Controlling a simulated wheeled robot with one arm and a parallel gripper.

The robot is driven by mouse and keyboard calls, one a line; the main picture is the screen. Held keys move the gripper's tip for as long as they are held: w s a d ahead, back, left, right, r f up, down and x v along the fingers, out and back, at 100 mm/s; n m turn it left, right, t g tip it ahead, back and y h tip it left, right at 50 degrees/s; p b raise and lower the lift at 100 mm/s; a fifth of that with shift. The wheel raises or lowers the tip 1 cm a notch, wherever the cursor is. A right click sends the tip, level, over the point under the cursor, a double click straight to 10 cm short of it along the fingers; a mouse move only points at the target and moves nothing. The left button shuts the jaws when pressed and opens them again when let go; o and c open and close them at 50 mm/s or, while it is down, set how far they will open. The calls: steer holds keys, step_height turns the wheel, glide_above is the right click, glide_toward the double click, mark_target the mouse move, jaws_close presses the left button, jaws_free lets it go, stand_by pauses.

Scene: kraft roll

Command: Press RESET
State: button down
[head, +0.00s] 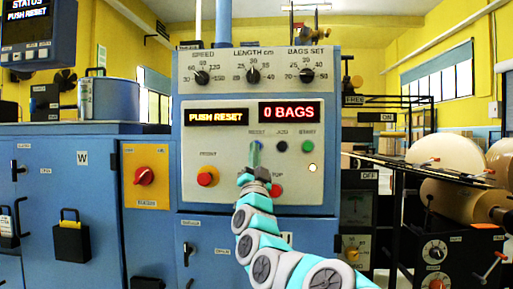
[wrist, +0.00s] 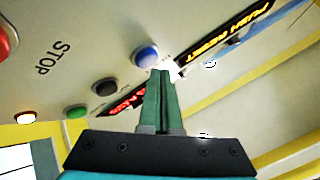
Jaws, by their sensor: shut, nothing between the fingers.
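The RESET button is a round blue button (wrist: 146,55) on the pale control panel (head: 225,150). In the head view it lies under the RESET label, mostly hidden by my gripper (head: 256,150). In the wrist view my gripper (wrist: 163,75) is shut and empty. Its green fingertips are just beside the blue button's lower right edge; I cannot tell if they touch it. The amber display (head: 216,117) reads PUSH RESET and the red display (head: 289,111) reads 0 BAGS.
A dark JOG button (head: 282,146) and a green START button (head: 308,146) sit to the right of RESET. Three knobs line the panel top. Large paper rolls (head: 445,160) stand at the right.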

steer(key=shift+w, duration=0.3)
steer(key=shift+w, duration=0.4)
stand_by(0.7)
steer(key=shift+s, duration=0.1)
steer(key=shift+s+b, duration=0.4)
steer(key=shift+s, duration=0.3)
steer(key=s+b, duration=0.1)
steer(key=s, duration=0.4)
stand_by(0.6)
steer(key=shift+a, duration=0.1)
stand_by(0.4)
